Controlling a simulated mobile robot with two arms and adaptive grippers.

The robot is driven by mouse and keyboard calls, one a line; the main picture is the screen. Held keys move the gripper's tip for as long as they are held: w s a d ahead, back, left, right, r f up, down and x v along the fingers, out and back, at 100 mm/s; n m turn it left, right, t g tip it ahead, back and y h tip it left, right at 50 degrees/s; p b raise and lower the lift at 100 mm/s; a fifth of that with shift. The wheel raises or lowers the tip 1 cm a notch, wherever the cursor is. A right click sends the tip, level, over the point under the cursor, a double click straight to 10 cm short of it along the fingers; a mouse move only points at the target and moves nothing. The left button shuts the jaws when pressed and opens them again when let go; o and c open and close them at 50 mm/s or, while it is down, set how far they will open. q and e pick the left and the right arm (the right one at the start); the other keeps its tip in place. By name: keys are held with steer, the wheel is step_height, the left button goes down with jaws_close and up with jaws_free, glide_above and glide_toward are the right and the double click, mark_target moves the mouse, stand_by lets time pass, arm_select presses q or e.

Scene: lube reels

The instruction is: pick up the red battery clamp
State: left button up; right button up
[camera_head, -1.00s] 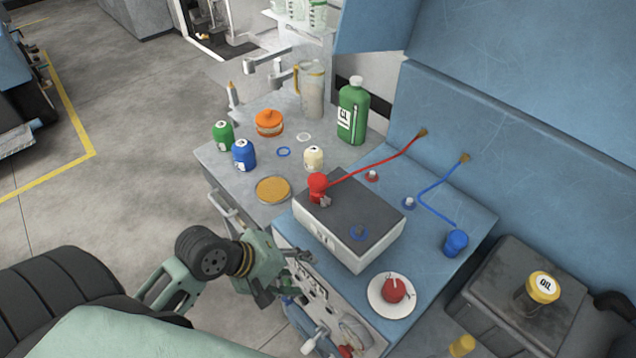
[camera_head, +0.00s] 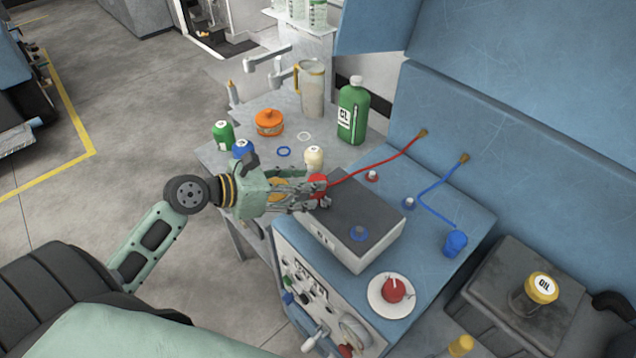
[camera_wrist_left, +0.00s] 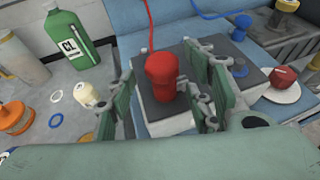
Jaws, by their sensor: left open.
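The red battery clamp (camera_head: 318,184) sits at the left corner of the dark-topped battery box (camera_head: 362,222), with a red cable running from it to the blue wall. In the left wrist view the clamp (camera_wrist_left: 162,78) stands upright between the open fingers. My left gripper (camera_head: 312,192) is open at the clamp, its fingers on either side of it; I cannot tell whether they touch it. The fingers partly hide the clamp's lower part in the head view. My right gripper is not in view.
A blue clamp (camera_head: 456,243) with a blue cable lies on the blue bench to the right. A red knob (camera_head: 395,289) on a white disc is in front. A cream bottle (camera_head: 314,157), a green jug (camera_head: 353,110) and an orange pot (camera_head: 269,122) stand behind on the grey table.

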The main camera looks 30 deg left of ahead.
arm_select(q)
steer(key=p+x, duration=0.1)
steer(key=x, duration=0.3)
steer(key=shift+w, duration=0.2)
steer(key=shift+s, duration=0.1)
steer(key=shift+c, duration=0.5)
steer(key=c, duration=1.1)
steer(key=shift+o, duration=0.2)
